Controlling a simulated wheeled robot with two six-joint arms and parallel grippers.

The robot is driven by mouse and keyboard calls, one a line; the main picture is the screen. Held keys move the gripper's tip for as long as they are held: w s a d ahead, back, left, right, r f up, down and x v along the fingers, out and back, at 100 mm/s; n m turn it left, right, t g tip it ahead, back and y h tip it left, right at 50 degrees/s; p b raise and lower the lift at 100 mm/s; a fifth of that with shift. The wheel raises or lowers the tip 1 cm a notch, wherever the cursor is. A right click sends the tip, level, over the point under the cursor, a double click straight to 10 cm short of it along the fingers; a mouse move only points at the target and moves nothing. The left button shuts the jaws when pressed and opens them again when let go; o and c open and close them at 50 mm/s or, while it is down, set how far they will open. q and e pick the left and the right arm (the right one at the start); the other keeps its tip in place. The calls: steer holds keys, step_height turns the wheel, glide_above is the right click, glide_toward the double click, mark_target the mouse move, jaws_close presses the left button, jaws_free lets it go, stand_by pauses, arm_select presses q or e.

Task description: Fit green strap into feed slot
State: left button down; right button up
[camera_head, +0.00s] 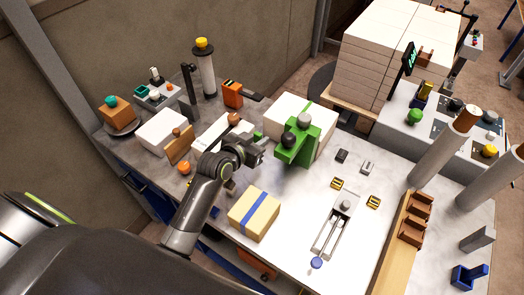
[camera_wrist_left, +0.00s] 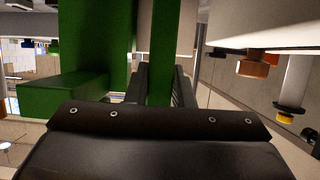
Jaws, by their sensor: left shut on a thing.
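My left gripper (camera_head: 262,150) is at the left side of a green tool (camera_head: 297,150) with dark round knobs, on the worktable. In the left wrist view, a narrow upright green strap (camera_wrist_left: 162,50) stands between the two fingers, and my left gripper (camera_wrist_left: 160,88) is shut on it. Wider green parts of the tool (camera_wrist_left: 60,98) fill the left of that view, close beside the fingers. In the head view the strap cannot be told apart from the green tool. I cannot make out the feed slot in either view. My right gripper is not in view.
A white ream block (camera_head: 285,115) stands behind the green tool. A yellow box with a blue band (camera_head: 253,214) stands in front of my left gripper. A metal slide fixture (camera_head: 335,225) is to the right. The white tabletop (camera_head: 300,200) between them is clear.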

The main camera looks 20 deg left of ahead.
arm_select(q)
steer(key=shift+w+f, duration=0.1)
steer(key=shift+f, duration=2.2)
steer(key=shift+f, duration=0.1)
steer(key=c, duration=1.3)
jaws_free()
steer(key=shift+o, duration=0.2)
